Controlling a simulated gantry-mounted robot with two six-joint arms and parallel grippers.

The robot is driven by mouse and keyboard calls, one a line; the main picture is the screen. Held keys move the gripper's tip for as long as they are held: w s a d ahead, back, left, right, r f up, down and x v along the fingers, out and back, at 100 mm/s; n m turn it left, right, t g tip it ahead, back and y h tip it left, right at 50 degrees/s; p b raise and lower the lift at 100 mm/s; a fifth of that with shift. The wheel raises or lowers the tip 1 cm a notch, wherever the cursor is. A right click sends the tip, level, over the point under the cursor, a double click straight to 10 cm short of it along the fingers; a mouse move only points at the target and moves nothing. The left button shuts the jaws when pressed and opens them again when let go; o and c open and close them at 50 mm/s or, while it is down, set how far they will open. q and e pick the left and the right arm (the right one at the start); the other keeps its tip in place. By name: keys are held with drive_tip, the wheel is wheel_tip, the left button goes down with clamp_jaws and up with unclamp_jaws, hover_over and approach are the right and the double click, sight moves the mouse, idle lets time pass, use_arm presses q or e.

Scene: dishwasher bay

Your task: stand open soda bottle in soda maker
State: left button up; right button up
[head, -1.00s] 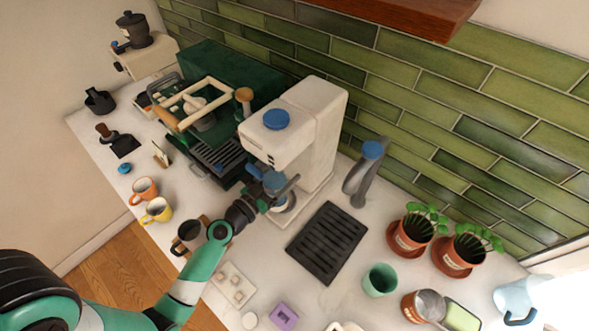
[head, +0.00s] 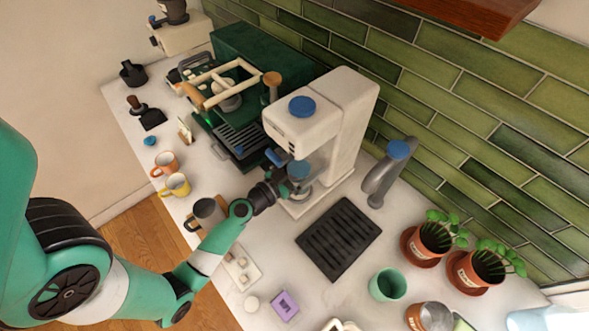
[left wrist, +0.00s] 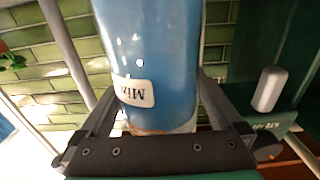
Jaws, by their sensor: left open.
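The white soda maker (head: 345,110) with a blue round top stands on the counter against the tiled wall. The blue soda bottle (head: 298,170) looks upright in its bay, under the head and over the base. I cannot tell whether it is seated; its mouth is hidden. My left gripper (head: 284,175) is open at the bottle, in front of the soda maker. In the left wrist view the blue bottle (left wrist: 155,60), with a white label, is between the spread fingers of the left gripper (left wrist: 155,95). My right gripper is not in view.
A black drip grate (head: 338,238) lies right of the soda maker, with a grey tap-like stand (head: 380,180) behind it. A dark mug (head: 207,212) is near my left forearm. A green cup (head: 388,284) and potted plants (head: 428,243) stand to the right.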

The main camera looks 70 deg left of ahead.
sight(290, 176)
use_arm(q)
drive_tip(key=b+v, duration=0.1)
drive_tip(key=v, duration=0.2)
drive_tip(key=b+v, duration=0.2)
drive_tip(key=v, duration=0.2)
drive_tip(key=b+v, duration=0.1)
drive_tip(key=v, duration=0.3)
drive_tip(key=shift+f, duration=0.25)
drive_tip(key=shift+s+d+r, duration=0.2)
drive_tip(key=shift+s+r, duration=0.05)
drive_tip(key=shift+s, duration=0.2)
